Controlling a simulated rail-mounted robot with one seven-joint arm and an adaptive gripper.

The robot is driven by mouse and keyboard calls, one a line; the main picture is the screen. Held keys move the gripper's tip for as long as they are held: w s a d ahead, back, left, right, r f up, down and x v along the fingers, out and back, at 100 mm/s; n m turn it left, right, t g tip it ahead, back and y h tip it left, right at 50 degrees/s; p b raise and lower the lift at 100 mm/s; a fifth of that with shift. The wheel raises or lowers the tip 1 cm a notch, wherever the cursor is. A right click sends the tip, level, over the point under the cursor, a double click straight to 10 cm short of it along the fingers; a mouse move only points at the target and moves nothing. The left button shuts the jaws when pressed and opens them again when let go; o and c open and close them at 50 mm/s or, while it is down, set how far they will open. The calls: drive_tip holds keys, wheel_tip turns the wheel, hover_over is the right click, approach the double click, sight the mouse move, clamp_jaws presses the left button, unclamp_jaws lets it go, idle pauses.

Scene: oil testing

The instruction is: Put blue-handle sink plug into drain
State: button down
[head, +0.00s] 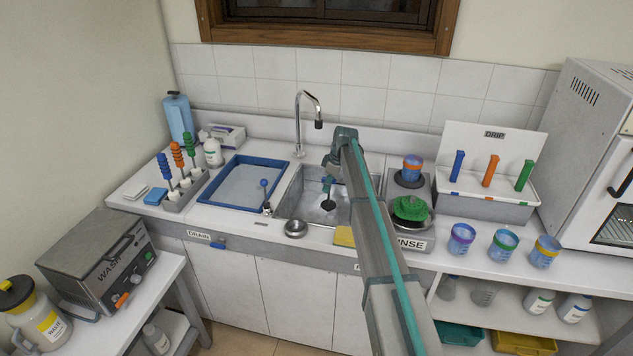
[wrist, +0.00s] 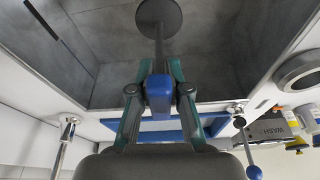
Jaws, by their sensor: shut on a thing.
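My gripper (head: 328,181) is over the steel sink basin (head: 297,200), shut on the blue handle of the sink plug (head: 328,205). In the wrist view, the blue handle (wrist: 158,95) sits between the two fingertips (wrist: 158,88). A grey stem runs from it to a round dark disc (wrist: 158,18). In the head view the disc hangs below the gripper, inside the basin's outline. I cannot tell whether it touches the basin floor. I cannot make out the drain opening in either view; the plug or arm may hide it.
A chrome faucet (head: 299,125) stands behind the basin. A blue-rimmed tray (head: 205,190) lies to its left. A blue-knobbed lever (head: 264,184) and a small metal bowl (head: 296,228) are near the front edge. A yellow sponge (head: 344,237) lies beside my arm.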

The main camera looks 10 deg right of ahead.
sight(331, 202)
drive_tip(key=shift+w+d+f+n, duration=0.5)
drive_tip(key=shift+d+f, duration=0.3)
drive_tip(key=shift+f, duration=0.05)
drive_tip(key=shift+f+b, duration=0.8)
drive_tip(key=shift+f, duration=2.5)
drive_tip(key=shift+f, duration=0.4)
drive_tip(key=c, duration=1)
unclamp_jaws()
drive_tip(key=shift+c, duration=0.2)
